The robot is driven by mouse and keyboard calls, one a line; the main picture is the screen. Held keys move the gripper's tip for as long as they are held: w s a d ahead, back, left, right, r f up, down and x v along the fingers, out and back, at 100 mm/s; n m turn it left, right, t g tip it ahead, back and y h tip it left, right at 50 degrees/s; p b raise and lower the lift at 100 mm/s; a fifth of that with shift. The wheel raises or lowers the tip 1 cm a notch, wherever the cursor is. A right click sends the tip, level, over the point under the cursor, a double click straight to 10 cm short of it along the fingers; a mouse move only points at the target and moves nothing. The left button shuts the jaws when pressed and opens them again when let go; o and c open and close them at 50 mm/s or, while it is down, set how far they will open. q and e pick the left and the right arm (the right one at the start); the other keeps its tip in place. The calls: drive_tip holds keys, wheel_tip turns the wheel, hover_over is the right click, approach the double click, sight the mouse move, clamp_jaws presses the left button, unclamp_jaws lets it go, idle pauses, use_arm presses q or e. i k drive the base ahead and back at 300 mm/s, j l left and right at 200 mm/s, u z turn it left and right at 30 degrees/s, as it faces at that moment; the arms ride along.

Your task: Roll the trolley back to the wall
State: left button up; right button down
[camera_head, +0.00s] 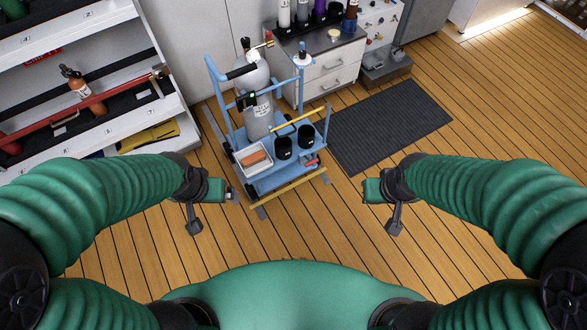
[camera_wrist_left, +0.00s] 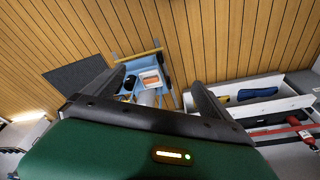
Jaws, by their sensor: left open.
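The blue trolley (camera_head: 290,178) stands on the wood floor ahead of me in the head view, near the drawer cabinet. It carries a grey gas cylinder (camera_head: 257,95), a white tray (camera_head: 240,160) with an orange-brown item, and two black cups (camera_head: 283,147). A yellow bar runs along its front edge.
A white shelf unit (camera_head: 165,137) with a red rail stands at the left. A white drawer cabinet (camera_head: 330,75) with bottles on top stands behind the trolley, against the wall (camera_head: 190,40). A dark mat (camera_head: 390,125) lies to the right. The floor (camera_head: 300,235) between my arms is clear.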

sight(287, 153)
drive_tip(key=j+z, duration=0.2)
drive_tip(key=j, duration=1.6)
drive_tip(key=i+l, duration=0.55)
drive_tip(key=i, duration=0.05)
